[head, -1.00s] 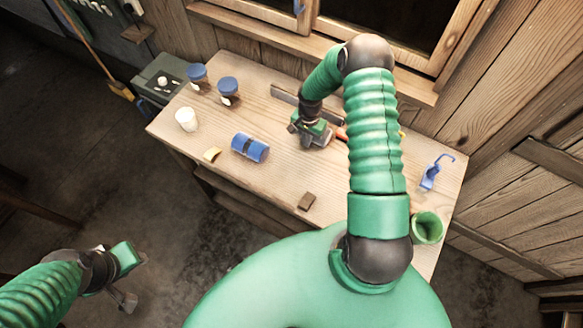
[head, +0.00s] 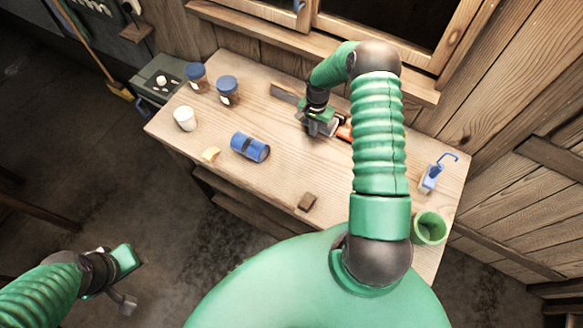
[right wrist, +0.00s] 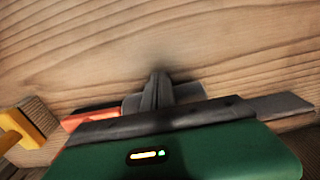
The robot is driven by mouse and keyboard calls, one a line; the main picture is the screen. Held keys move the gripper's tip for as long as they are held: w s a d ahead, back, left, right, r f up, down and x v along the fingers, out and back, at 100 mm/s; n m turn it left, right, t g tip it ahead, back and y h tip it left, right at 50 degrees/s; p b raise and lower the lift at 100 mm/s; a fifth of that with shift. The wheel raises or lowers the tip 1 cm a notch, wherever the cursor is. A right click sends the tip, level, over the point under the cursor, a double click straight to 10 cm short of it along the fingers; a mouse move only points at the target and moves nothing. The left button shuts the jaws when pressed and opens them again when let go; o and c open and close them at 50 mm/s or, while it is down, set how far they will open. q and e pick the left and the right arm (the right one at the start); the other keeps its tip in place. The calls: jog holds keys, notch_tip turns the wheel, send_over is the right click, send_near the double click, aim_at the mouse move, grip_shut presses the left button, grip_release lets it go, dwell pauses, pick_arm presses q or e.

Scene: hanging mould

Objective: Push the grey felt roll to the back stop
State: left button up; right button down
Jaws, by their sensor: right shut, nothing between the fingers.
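My right gripper (head: 320,130) is shut and empty, pointing down low over the back half of the bench. In the right wrist view its closed fingers (right wrist: 160,90) stand against or just in front of a grey roll (right wrist: 190,92). The roll's ends show on both sides of the fingers; the gripper body hides the rest.
An orange-red item (head: 344,132) lies right of the right gripper. Two blue-lidded jars (head: 228,88), a white cup (head: 185,118), a blue cylinder (head: 250,146), a brown block (head: 307,201), a blue hook stand (head: 432,176) and a green cup (head: 430,228) stand around.

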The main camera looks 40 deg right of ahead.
dwell(0.4)
jog(key=shift+s+a+r+p, duration=0.15)
jog(key=shift+a+p, duration=0.05)
jog(key=shift+a, duration=0.15)
jog(key=shift+s+a+r+p, duration=0.1)
jog(key=shift+a+r+p, duration=0.1)
jog(key=shift+a, duration=0.1)
jog(key=shift+s+a+r+p, duration=0.15)
jog(key=shift+s+a+p, duration=0.15)
jog(key=shift+a, duration=0.35)
jog(key=shift+s+a+r+p, duration=0.1)
jog(key=shift+s+a+p, duration=0.15)
jog(key=shift+a, duration=0.35)
notch_tip(320, 180, up, 7)
jog(key=s+a+p, duration=0.1)
jog(key=a+p, duration=0.1)
jog(key=p, duration=0.3)
jog(key=shift+a, duration=0.4)
